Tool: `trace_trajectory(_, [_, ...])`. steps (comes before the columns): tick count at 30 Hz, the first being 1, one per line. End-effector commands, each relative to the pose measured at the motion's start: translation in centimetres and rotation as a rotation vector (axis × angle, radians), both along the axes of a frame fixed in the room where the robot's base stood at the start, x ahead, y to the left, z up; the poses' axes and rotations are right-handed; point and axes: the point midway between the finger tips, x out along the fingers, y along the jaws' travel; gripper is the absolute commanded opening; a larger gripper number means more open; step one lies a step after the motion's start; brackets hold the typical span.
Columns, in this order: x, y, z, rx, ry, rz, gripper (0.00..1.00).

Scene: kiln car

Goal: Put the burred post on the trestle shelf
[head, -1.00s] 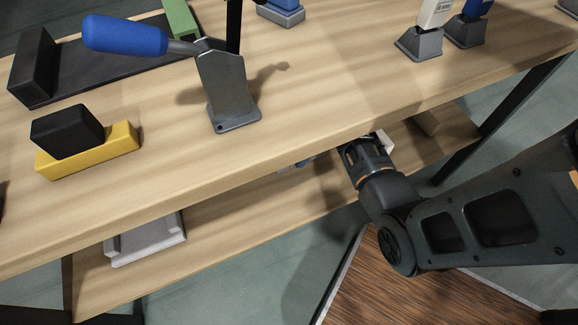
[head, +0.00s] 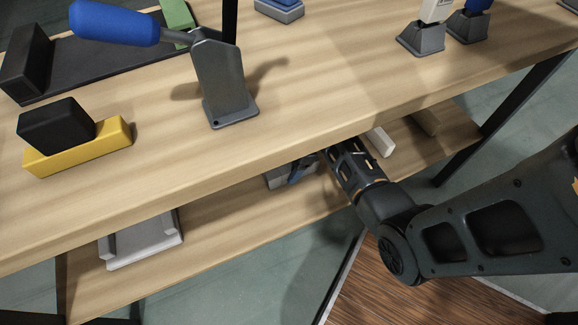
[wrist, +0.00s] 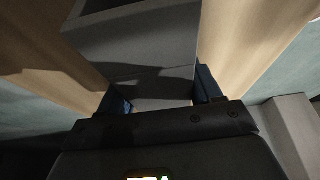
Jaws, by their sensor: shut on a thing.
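My gripper (head: 301,171) reaches in under the table top, just above the lower shelf (head: 235,215), which looks to be the trestle shelf. Its blue fingers are shut on a grey piece, apparently the burred post (head: 276,180). In the wrist view the post (wrist: 130,45) extends away from between the two blue fingers (wrist: 163,102). The table top's edge hides part of the post in the head view. Whether it touches the shelf, I cannot tell.
A grey channel-shaped piece (head: 141,243) lies on the lower shelf to the left. The table top (head: 300,95) overhangs my gripper. Bare shelf shows between the post and the channel piece.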

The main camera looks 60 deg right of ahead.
Motion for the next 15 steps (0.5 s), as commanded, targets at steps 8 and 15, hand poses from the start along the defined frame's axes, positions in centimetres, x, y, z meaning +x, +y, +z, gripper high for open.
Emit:
trace_trajectory(8, [-0.01,0.01,-0.17,0.0,0.0,0.0,0.84])
trace_trajectory(15, [-0.01,0.02,-0.17,0.001,0.001,0.0,0.9])
